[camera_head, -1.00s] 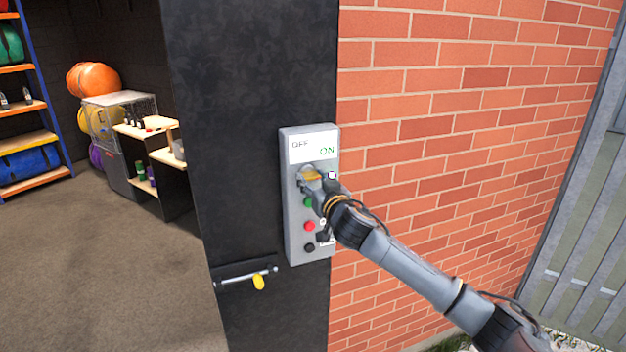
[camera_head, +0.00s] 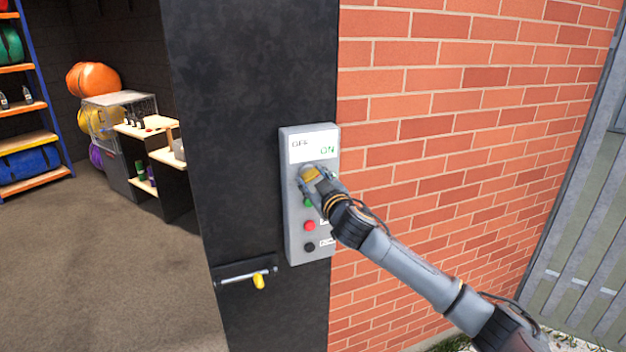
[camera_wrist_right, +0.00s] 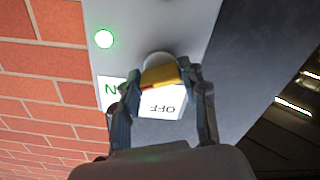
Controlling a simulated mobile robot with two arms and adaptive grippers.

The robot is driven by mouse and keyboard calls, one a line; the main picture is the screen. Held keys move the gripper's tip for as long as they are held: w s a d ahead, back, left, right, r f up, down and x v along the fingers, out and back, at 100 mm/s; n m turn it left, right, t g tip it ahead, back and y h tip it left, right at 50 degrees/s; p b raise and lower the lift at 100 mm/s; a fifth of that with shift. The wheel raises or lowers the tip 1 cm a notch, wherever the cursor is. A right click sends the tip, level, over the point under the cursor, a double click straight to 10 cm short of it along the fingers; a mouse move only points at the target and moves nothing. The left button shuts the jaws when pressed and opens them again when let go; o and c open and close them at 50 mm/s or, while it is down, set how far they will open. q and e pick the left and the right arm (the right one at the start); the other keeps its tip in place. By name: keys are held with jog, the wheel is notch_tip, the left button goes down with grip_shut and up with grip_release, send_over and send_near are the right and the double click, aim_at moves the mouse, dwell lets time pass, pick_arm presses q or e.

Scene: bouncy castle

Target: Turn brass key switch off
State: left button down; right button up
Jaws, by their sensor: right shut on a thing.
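The brass key switch (camera_head: 310,173) is on a grey control box (camera_head: 295,238), below a white label (camera_head: 312,145) reading OFF and ON. My right gripper (camera_head: 313,178) is at the key. The right wrist view shows the yellow brass key (camera_wrist_right: 160,76) between the two fingers of the right gripper (camera_wrist_right: 162,80), which are shut on it. The label (camera_wrist_right: 163,106) appears upside down behind the fingers, partly hidden. My left gripper is not in view.
The box has a green button (camera_head: 309,202), a red button (camera_head: 309,226) and a black button (camera_head: 309,247) below the key. A green light (camera_wrist_right: 103,39) glows in the wrist view.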

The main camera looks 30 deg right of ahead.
jog(key=n, duration=0.6)
jog(key=shift+n, duration=0.3)
jog(key=n, duration=0.6)
jog(key=shift+f+n, duration=0.1)
jog(key=shift+n, duration=0.2)
jog(key=o, duration=1.1)
jog(key=shift+o, duration=0.2)
jog(key=v, duration=1.2)
jog(key=shift+a, duration=0.1)
